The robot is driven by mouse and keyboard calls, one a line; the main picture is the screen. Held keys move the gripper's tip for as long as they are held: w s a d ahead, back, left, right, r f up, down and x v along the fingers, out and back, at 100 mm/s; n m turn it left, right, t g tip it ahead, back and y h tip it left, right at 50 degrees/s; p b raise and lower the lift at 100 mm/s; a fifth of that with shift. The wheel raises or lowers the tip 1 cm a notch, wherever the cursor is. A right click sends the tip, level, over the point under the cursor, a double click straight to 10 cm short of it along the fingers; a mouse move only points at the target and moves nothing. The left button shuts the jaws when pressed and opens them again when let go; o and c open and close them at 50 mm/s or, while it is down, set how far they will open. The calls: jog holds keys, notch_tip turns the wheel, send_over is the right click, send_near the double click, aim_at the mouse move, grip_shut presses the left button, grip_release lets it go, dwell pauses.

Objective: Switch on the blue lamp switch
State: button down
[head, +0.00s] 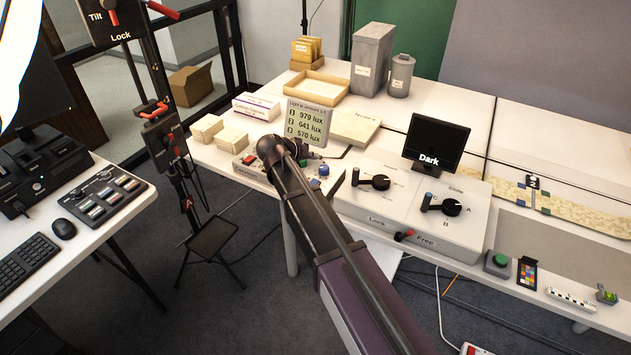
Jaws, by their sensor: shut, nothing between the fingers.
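A low switch panel (336,180) stands at the table's front edge, partly hidden behind my arm. A blue knob-like switch (323,170) shows on its right part, just right of my arm. A red switch (249,160) shows on its left part. Labels and the blue switch's exact position are too small to read. My gripper (302,154) is small and dark over the panel, beside my arm's rounded joint, up and left of the blue switch. It is shut and empty. Contact with the panel cannot be told.
A lux display (308,121) stands behind the panel. Small boxes (230,138) lie left. A stand (165,140) rises beside the table.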

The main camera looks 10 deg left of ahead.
aim_at(315, 182)
jog(key=shift+w+d+f+b, duration=0.1)
jog(key=shift+w+f+b, duration=0.1)
jog(key=shift+f+b, duration=1.25)
jog(key=shift+w+d+f+b, duration=0.1)
jog(key=shift+w+f+b, duration=0.1)
jog(key=shift+f+b, duration=1.2)
jog(key=shift+w+d+f+b, duration=0.1)
jog(key=shift+w+f+b, duration=0.1)
jog(key=shift+f+b, duration=1.2)
jog(key=shift+f, duration=0.2)
jog(key=shift+f+b, duration=0.25)
jog(key=shift+b, duration=0.1)
jog(key=shift+f+b, duration=0.35)
jog(key=shift+r, duration=0.2)
jog(key=shift+r+p, duration=0.6)
jog(key=shift+p, duration=0.2)
jog(key=shift+a+r, duration=0.1)
jog(key=shift+s+a+r+p, duration=0.1)
jog(key=shift+s+r+p, duration=0.1)
jog(key=shift+r+p, duration=1.05)
jog(key=shift+s+r+p, duration=0.15)
jog(key=shift+r+p, duration=1)
jog(key=shift+p, duration=0.1)
